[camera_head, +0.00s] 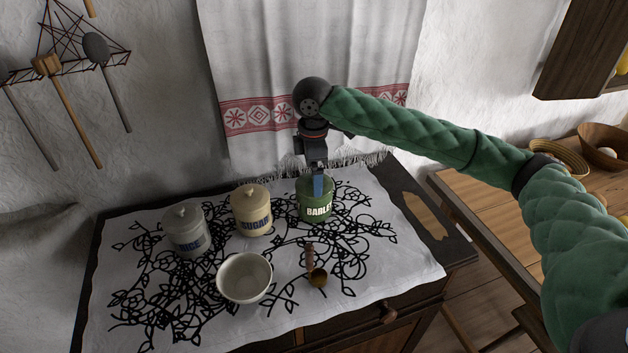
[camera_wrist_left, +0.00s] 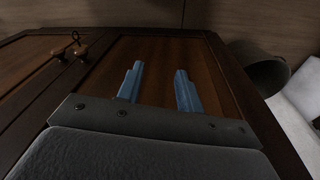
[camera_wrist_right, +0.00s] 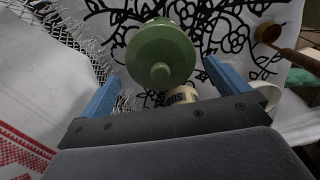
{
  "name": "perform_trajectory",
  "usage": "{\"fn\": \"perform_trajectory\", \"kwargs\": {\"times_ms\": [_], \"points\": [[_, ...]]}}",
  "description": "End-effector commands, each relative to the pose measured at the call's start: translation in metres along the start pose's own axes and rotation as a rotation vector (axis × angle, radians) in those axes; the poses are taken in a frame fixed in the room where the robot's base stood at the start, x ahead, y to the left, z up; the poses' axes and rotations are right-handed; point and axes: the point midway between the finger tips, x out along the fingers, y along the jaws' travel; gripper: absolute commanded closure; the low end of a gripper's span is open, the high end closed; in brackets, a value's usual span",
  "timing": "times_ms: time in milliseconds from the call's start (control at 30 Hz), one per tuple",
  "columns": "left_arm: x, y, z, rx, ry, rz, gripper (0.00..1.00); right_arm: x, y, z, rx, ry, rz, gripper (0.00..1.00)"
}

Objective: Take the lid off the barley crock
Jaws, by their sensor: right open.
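The green barley crock (camera_head: 317,211) stands on the cloth at the right of the row, its label partly readable. Its green lid (camera_wrist_right: 160,45) with a round knob (camera_wrist_right: 160,71) shows from above in the right wrist view and looks seated on the crock. My right gripper (camera_head: 319,184) is over the crock from above. Its blue fingers (camera_wrist_right: 161,72) are apart on either side of the lid, with nothing held; in the head view they partly hide the lid. My left gripper (camera_wrist_left: 158,70) shows only in its wrist view, open and empty before a dark wooden cabinet front.
Left of the crock stand a cream sugar crock (camera_head: 250,213) and a grey rice crock (camera_head: 186,232). A white bowl (camera_head: 244,278) and a brass scoop (camera_head: 317,277) lie in front. The patterned cloth (camera_head: 410,275) is clear at the right front. A wooden table (camera_head: 480,205) stands at right.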

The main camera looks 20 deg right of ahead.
Motion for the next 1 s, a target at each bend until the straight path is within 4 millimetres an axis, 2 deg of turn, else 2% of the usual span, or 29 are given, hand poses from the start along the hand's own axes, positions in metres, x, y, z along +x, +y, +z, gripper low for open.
{"fn": "perform_trajectory", "kwargs": {"times_ms": [200, 467, 633, 1000], "points": [[0.017, -0.002, 0.006, -0.001, -0.004, -0.002, 0.64, 0.016, 0.000, 0.001, 0.001, 0.000, -0.001, 0.00], [0.018, -0.002, 0.007, -0.001, -0.004, -0.001, 0.64, 0.017, 0.000, 0.001, 0.001, 0.000, 0.000, 0.00], [0.018, -0.001, 0.008, -0.001, -0.005, -0.001, 0.64, 0.017, 0.000, 0.001, 0.001, 0.000, 0.000, 0.33], [0.020, -0.001, 0.010, -0.001, -0.012, -0.001, 0.64, 0.013, 0.000, 0.001, 0.001, 0.001, 0.001, 0.36]]}}
